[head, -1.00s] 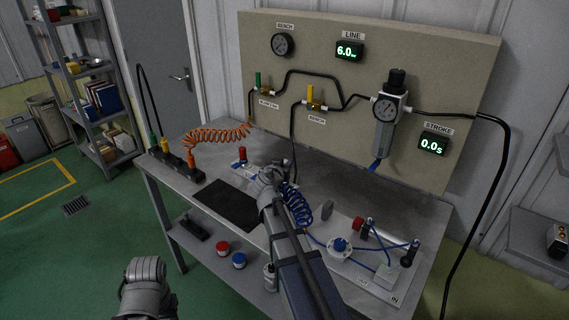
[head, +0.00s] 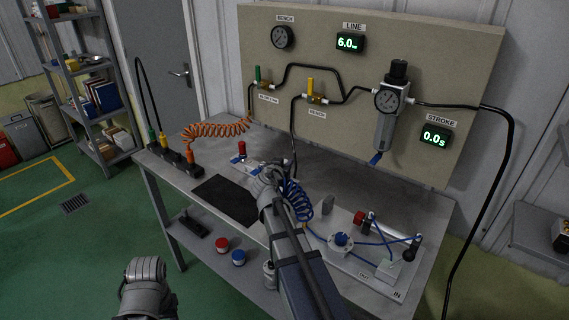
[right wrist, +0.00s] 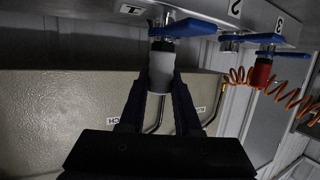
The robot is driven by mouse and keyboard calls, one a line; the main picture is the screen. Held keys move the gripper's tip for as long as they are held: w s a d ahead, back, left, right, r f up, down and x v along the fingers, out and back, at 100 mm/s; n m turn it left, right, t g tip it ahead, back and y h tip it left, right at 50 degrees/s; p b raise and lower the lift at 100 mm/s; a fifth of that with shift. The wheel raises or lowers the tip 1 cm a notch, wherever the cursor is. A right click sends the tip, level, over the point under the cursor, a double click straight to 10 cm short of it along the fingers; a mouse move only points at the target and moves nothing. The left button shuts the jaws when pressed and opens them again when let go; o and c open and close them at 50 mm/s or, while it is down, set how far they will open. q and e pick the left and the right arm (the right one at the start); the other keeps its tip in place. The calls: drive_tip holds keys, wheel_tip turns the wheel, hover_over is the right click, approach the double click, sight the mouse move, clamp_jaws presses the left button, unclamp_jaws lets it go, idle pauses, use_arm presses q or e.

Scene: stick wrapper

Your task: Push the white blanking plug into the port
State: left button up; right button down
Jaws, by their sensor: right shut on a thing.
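The white blanking plug (right wrist: 161,73) shows as a pale cylinder in the right wrist view, held between the two fingers of my right gripper (right wrist: 158,98). Its end meets or lies in line with the metal port (right wrist: 163,45) beside a blue lever (right wrist: 180,28) on the manifold (right wrist: 200,12). I cannot tell whether it is seated. In the head view my right gripper (head: 268,173) is over the bench, at the right end of the manifold; the plug is hidden there. My left gripper is out of view; only a grey part of that arm shows at the bottom.
A blue coiled hose (head: 298,201) lies close to my right wrist. A dark mat (head: 226,201) lies left of my arm. The panel (head: 350,80) stands behind.

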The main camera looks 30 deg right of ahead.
drive_tip(key=c, duration=0.5)
unclamp_jaws()
wheel_tip(320, 180, up, 10)
drive_tip(key=p, duration=1)
idle(0.3)
drive_tip(key=s+a+f+n+g+y, duration=0.2)
drive_tip(key=s+a+f, duration=0.2)
drive_tip(key=a, duration=0.4)
drive_tip(key=s+a+f+n+g+y, duration=0.2)
drive_tip(key=s+a+f, duration=0.2)
drive_tip(key=a, duration=0.3)
drive_tip(key=s+a+f+n+g+y, duration=0.2)
drive_tip(key=s+a+f, duration=0.25)
drive_tip(key=a, duration=0.35)
drive_tip(key=s+a+f+n+g+y, duration=0.1)
drive_tip(key=s+a+n, duration=0.1)
drive_tip(key=s+a, duration=0.2)
drive_tip(key=s+a+f+n+g+y, duration=0.1)
drive_tip(key=s+a+n+g, duration=0.1)
drive_tip(key=s+a, duration=0.3)
drive_tip(key=s+a+f+n+g+y, duration=0.1)
drive_tip(key=s+a+n, duration=0.1)
drive_tip(key=s+a, duration=0.3)
drive_tip(key=shift+s+n+g, duration=0.3)
drive_tip(key=shift+s+n, duration=0.1)
drive_tip(key=shift+s, duration=0.05)
